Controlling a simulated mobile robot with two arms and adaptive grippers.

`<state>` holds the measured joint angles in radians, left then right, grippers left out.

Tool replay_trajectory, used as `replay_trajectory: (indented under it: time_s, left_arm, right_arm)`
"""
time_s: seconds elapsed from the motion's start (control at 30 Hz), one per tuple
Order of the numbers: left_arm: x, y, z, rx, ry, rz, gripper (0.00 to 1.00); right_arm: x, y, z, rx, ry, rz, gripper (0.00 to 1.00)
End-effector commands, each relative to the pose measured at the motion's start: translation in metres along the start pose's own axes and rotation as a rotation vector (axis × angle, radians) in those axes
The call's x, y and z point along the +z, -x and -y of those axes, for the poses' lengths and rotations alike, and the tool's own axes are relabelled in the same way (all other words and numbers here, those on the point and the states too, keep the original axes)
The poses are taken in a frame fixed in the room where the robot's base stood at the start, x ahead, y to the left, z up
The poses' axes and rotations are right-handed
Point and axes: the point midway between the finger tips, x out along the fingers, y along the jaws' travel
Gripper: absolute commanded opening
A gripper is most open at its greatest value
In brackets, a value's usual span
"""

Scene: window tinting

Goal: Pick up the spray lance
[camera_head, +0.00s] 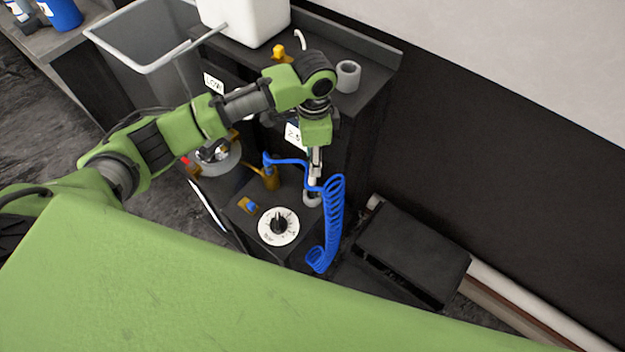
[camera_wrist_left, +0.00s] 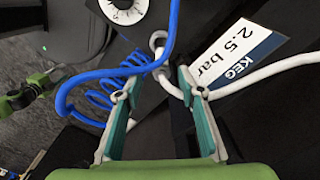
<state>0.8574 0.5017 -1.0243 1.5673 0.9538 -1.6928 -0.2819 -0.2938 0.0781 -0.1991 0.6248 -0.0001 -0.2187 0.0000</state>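A pale, slim tube that looks like the spray lance (camera_wrist_left: 165,78) stands in a grey ring holder (camera_wrist_left: 158,38) in the left wrist view. In the head view, the holder (camera_head: 312,199) sits beside the dial, just below my left gripper (camera_head: 316,158). My left gripper (camera_wrist_left: 155,88) is open there, its two teal-lined fingers apart. The tube's upper end lies near the right finger; I cannot tell whether they touch. A blue coiled hose (camera_head: 333,215) hangs beside the holder and loops close to the fingers (camera_wrist_left: 105,75). A green arm part with a dark tip, perhaps mine, shows at far left in the wrist view.
A white dial (camera_head: 278,226) and a small blue-handled valve (camera_head: 249,206) sit on the dark cabinet. A "2.5 bar KEG" label (camera_wrist_left: 235,58) and a white hose (camera_wrist_left: 265,76) are close on the right. A black box (camera_head: 415,250) stands to the right.

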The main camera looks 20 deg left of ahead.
Motion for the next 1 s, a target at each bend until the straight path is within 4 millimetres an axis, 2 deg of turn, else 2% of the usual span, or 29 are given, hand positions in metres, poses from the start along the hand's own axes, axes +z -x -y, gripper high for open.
replay_trajectory:
  time_s: [0.07, 0.23, 0.53, 0.67, 1.0]
  left_arm:
    - [0.003, -0.012, 0.001, 0.003, 0.002, 0.004, 0.36]
    - [0.003, -0.034, 0.002, 0.001, 0.001, 0.001, 0.36]
    - [0.003, -0.04, 0.003, -0.001, 0.0, 0.0, 0.36]
    - [0.003, -0.04, 0.003, -0.001, 0.0, 0.0, 0.02]
    - [0.003, -0.038, 0.003, -0.001, 0.001, 0.0, 0.0]
  right_arm:
    - [-0.005, 0.005, -0.001, 0.001, 0.001, -0.008, 0.4]
    - [-0.002, 0.007, -0.001, 0.001, 0.001, -0.002, 0.4]
    - [0.012, 0.007, 0.0, -0.001, 0.002, 0.018, 0.4]
    - [0.012, 0.007, -0.001, 0.0, 0.003, 0.019, 0.4]
    - [0.01, 0.007, -0.001, 0.001, 0.003, 0.016, 0.4]
